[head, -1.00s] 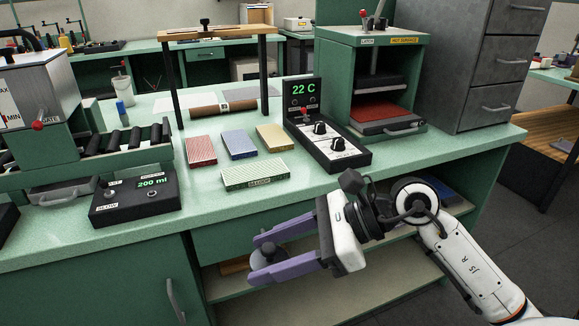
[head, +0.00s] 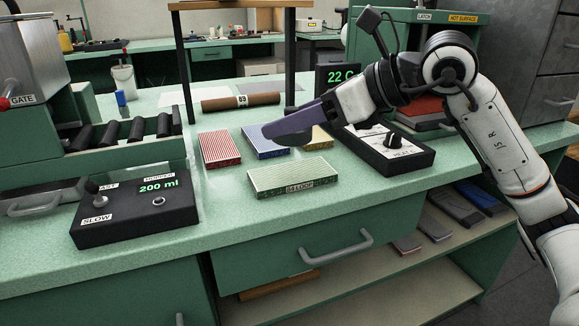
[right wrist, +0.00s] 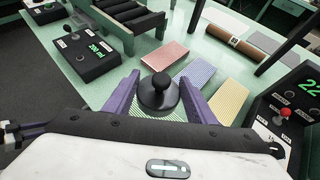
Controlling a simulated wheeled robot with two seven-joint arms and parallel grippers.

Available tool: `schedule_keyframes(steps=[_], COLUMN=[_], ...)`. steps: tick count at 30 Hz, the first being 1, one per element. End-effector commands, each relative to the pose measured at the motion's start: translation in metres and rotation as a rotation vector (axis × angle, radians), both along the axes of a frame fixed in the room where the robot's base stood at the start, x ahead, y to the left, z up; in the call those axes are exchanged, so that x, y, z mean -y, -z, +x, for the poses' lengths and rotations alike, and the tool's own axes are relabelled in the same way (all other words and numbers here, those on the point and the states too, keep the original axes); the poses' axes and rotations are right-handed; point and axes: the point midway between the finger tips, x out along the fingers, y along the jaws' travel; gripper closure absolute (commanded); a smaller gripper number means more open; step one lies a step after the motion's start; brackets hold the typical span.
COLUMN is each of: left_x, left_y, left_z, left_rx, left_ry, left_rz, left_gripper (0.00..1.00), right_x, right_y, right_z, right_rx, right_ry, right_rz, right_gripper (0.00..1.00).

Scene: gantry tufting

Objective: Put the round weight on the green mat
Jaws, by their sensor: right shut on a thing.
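The round weight (right wrist: 158,97) is a dark grey disc with a knob on top. It sits upright between the purple fingers of my right gripper (right wrist: 161,80), which is shut on it. In the head view my right gripper (head: 285,130) is above the counter, and its fingers hide most of the weight. The green mat (head: 294,178) is a pale green striped slab marked LOOP, lying flat near the counter's front edge. In the right wrist view the green mat (right wrist: 143,114) shows partly below and behind the weight. My left gripper is not in view.
Red (head: 221,148), blue (head: 262,141) and yellow (head: 319,137) mats lie just behind the green one. A brown roll (head: 241,102) lies farther back.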

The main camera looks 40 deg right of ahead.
Motion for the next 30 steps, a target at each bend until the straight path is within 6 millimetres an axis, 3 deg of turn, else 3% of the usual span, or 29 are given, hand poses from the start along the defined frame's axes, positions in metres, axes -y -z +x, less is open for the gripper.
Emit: schedule_keyframes(steps=[1,15,26,27,30], left_x=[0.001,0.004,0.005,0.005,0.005], left_y=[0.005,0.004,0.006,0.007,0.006], left_z=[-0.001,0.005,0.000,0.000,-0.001], left_rx=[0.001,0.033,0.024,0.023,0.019], left_ry=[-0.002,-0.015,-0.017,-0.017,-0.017], left_rz=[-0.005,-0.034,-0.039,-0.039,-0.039], left_gripper=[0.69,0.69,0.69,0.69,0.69], right_x=[0.000,0.000,0.000,0.000,0.000], right_y=[0.011,0.062,0.065,0.068,0.067], right_z=[0.000,0.000,0.000,0.000,0.000], right_rx=[0.004,0.007,0.009,0.003,0.002], right_ry=[0.000,0.001,-0.001,-0.001,0.000], right_rz=[0.003,0.003,0.001,0.000,0.000], right_gripper=[0.90,0.90,0.90,0.48,0.31])
